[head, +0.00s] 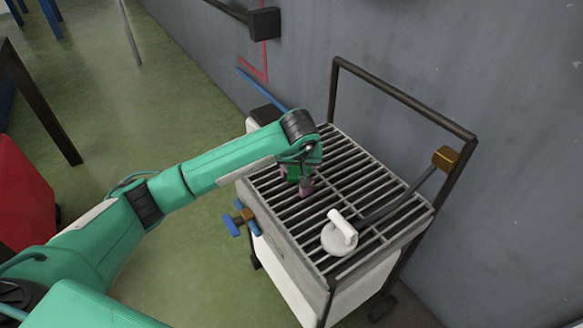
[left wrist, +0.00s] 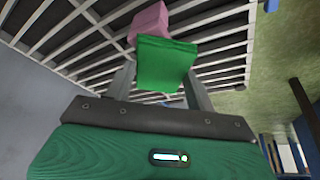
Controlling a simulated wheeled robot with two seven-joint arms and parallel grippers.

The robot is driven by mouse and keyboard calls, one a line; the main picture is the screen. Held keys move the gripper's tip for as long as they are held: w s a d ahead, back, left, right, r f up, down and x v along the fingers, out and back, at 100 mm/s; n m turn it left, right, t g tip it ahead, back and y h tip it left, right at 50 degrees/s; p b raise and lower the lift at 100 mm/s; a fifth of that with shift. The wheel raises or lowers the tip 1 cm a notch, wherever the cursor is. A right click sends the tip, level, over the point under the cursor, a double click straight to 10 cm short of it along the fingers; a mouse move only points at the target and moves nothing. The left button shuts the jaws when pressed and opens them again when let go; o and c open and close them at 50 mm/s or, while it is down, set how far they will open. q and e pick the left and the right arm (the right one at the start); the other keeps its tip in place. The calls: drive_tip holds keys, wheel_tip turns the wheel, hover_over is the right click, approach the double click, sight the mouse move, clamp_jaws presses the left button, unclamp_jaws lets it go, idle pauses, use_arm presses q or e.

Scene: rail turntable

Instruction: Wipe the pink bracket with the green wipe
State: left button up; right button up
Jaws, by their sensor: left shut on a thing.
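The pink bracket (head: 306,188) stands on the slatted top of the cart, just below my left gripper in the head view. My left gripper (head: 299,172) is shut on the green wipe (head: 293,171), which is mostly hidden by the gripper there. In the left wrist view the green wipe (left wrist: 166,64) sits between the two fingers, and the pink bracket (left wrist: 150,20) shows right behind it. The wipe and the bracket overlap in that view; I cannot tell whether they touch. My right gripper is not in view.
The cart's grate (head: 350,180) has a white rounded fitting (head: 339,236) at its front right and a dark rod with an orange-brown block (head: 445,158). A dark handle rail (head: 400,95) rises at the back by the grey wall. A blue knob (head: 236,222) sticks out at the left side.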

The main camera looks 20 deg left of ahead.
use_arm(q)
drive_tip(key=shift+w+d+f, duration=0.1)
drive_tip(key=shift+w+d, duration=0.25)
drive_tip(key=shift+d, duration=0.45)
drive_tip(key=shift+s+a, duration=0.4)
drive_tip(key=shift+a, duration=0.35)
drive_tip(key=shift+s+a, duration=0.35)
drive_tip(key=shift+a, duration=0.45)
drive_tip(key=shift+s+a, duration=0.4)
drive_tip(key=shift+a, duration=0.35)
wheel_tip(320, 180, up, 8)
drive_tip(key=p, duration=0.3)
drive_tip(key=shift+p, duration=0.3)
